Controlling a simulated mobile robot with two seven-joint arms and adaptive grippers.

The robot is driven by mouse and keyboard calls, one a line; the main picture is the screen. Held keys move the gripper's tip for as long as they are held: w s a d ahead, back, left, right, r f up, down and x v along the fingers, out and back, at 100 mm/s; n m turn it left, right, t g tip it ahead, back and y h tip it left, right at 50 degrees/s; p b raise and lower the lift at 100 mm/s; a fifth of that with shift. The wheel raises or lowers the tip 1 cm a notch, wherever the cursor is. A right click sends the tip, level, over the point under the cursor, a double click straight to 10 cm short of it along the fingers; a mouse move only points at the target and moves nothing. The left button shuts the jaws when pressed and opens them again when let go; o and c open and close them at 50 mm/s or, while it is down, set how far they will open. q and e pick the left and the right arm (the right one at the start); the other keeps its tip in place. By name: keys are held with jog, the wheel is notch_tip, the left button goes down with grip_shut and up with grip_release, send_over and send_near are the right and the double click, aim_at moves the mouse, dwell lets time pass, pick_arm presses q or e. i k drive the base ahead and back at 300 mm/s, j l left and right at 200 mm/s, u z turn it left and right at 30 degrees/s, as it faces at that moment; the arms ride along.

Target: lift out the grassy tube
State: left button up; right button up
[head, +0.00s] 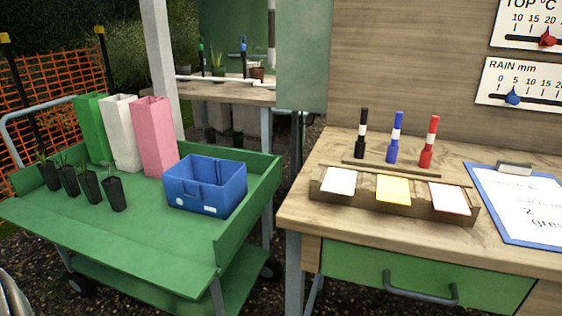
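Several small black plant tubes stand in a slanting row on the left of the green trolley (150,245). They are a far-left tube (49,176), a second tube (70,182), a third tube (91,188) and a right-hand tube (115,194). Thin green shoots rise from them. The plants are too small for me to tell which is the grassy one.
Tall green (91,125), white (121,135) and pink (155,140) sleeves stand behind the tubes. A blue crate (205,190) stands to their right. A wooden bench (300,215) holds markers, a card rack (395,205) and a clipboard (520,240). The trolley's front is clear.

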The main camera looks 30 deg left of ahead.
aim_at(47, 167)
jog(key=u, duration=2.5)
